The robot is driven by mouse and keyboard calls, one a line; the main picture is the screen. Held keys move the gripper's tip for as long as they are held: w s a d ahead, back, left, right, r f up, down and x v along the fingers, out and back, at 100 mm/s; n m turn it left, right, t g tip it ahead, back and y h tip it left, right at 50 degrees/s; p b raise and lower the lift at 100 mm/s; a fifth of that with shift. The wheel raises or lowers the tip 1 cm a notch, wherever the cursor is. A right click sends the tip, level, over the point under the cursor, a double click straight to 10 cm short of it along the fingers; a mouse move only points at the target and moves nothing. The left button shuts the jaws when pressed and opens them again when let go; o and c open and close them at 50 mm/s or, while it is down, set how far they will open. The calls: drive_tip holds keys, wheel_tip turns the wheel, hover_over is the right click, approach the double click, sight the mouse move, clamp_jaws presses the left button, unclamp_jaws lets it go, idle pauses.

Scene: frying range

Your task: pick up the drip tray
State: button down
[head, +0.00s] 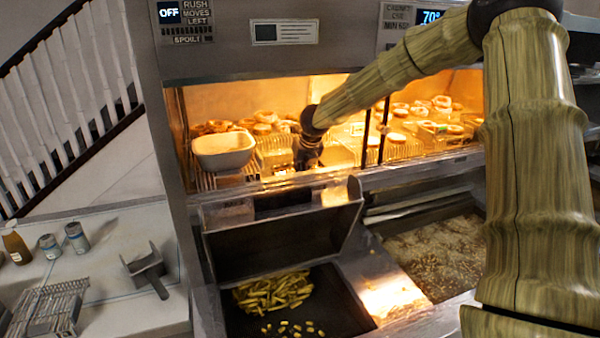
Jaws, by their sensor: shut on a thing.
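A wide grey metal tray (265,245), which looks like the drip tray, is in the middle of the head view. It is tilted, with its open side facing me, above the left fryer bay. My gripper (307,166) is just above and behind the tray's upper edge, pointing down in front of the lit cabinet. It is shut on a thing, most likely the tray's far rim. The fingertips are dark and small, and the contact itself is hard to make out.
The bay below holds fries (272,292); a bay of pale crumbs (440,255) lies to the right. The cabinet behind holds wire racks of doughnuts (400,140) and a cream tub (224,150). A counter (110,290) with jars, a rack and a scoop (148,270) is at left.

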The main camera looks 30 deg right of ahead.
drive_tip(key=shift+r+b, duration=0.65)
drive_tip(key=shift+r, duration=0.65)
drive_tip(key=t+b, duration=0.2)
drive_tip(key=b, duration=0.1)
drive_tip(key=shift+s+f+h+b, duration=0.1)
drive_tip(key=shift+f+h+b, duration=0.15)
drive_tip(key=shift+h+b, duration=0.05)
drive_tip(key=shift+a+r+t+b, duration=0.1)
drive_tip(key=shift+t+b, duration=0.3)
drive_tip(key=shift+b, duration=0.65)
drive_tip(key=shift+s+t+b, duration=0.1)
drive_tip(key=shift+t+b, duration=0.2)
drive_tip(key=shift+b, duration=0.55)
